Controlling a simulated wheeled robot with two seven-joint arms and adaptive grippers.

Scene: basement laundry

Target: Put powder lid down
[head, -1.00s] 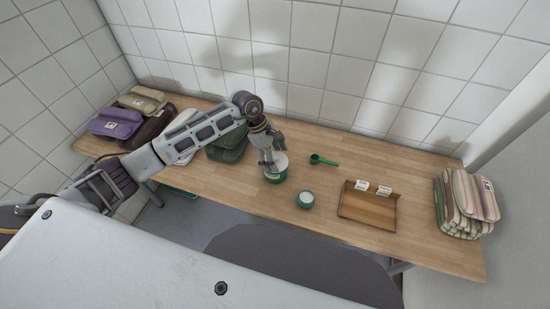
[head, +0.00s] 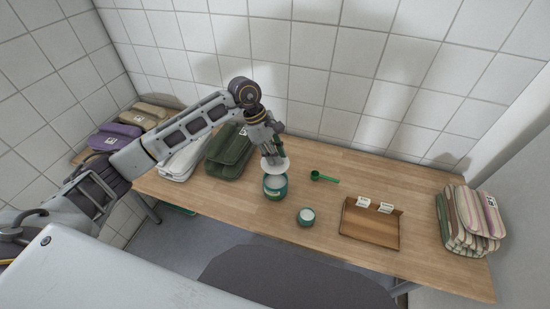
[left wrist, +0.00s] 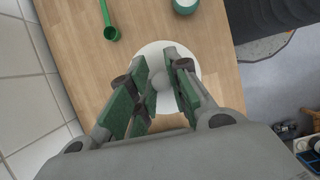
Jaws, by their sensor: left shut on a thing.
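My left gripper (head: 272,155) is shut on the knob of the white powder lid (head: 276,170), which it holds above a green powder tub (head: 275,189). In the head view the lid looks raised off the tub's rim; how wide the gap is I cannot tell. The left wrist view shows the white lid (left wrist: 152,55) as a disc under the fingers, with its round knob between the green pads; the tub is hidden there. A green scoop (head: 323,177) lies on the table to the right of the tub. My right gripper does not show.
A small green jar (head: 306,217) with a pale top stands in front right of the tub. A wooden tray (head: 370,228) with two white cards is further right. Folded striped cloths (head: 470,220) are at the right end. Green folded cloth (head: 229,150) lies left. Bare wood shows between these.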

